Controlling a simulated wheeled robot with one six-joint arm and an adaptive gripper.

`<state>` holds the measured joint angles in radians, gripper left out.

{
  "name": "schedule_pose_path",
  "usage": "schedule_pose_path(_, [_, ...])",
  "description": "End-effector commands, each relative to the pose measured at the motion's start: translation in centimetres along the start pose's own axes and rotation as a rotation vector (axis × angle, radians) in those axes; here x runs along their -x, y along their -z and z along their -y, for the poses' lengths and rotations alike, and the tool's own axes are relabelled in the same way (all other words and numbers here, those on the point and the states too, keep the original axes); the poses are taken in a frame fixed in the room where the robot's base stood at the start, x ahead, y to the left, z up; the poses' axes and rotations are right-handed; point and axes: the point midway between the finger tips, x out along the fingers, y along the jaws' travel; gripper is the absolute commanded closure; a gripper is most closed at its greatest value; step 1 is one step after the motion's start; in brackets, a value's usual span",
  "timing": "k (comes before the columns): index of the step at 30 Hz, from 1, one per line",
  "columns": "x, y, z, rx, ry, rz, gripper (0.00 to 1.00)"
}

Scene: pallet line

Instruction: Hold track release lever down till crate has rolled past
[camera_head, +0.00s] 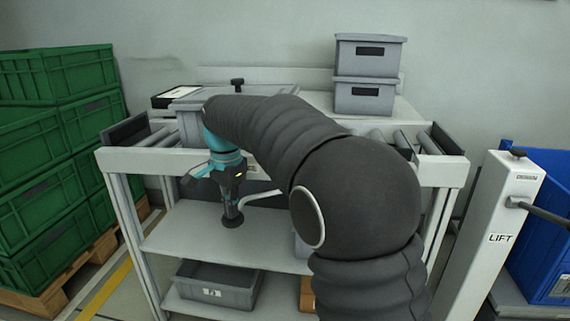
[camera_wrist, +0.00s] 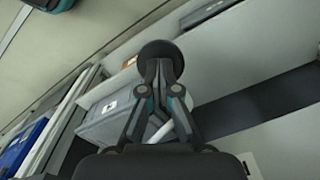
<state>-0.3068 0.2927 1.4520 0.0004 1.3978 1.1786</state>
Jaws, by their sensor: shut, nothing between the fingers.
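A pale bent lever rod (camera_head: 262,195) sticks out below the roller track, and its near end runs to a dark round knob (camera_head: 233,219). My gripper (camera_head: 231,204) points down with its fingers shut, right at the top of the knob. In the wrist view the closed fingertips (camera_wrist: 160,78) meet the dark knob (camera_wrist: 158,54); whether they press it cannot be told. A grey crate (camera_head: 188,122) sits on the track at the left, behind my arm, which hides much of it.
The roller track (camera_head: 160,137) has dark end plates. Two grey bins (camera_head: 368,56) are stacked behind. Below are a shelf (camera_head: 185,238) and a grey bin (camera_head: 218,288). Green crates (camera_head: 40,140) stand left; a LIFT post (camera_head: 495,225) and blue bin (camera_head: 545,245) stand right.

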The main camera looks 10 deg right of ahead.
Motion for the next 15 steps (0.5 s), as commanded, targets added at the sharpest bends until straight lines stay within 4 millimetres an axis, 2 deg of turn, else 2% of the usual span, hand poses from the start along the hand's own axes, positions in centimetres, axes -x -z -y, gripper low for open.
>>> schedule_pose_path(3, [1.8, 0.0, 0.0, 0.0, 0.0, -0.001, 1.0])
schedule_pose_path(15, [5.6, 0.1, 0.0, 0.0, 0.001, -0.001, 1.0])
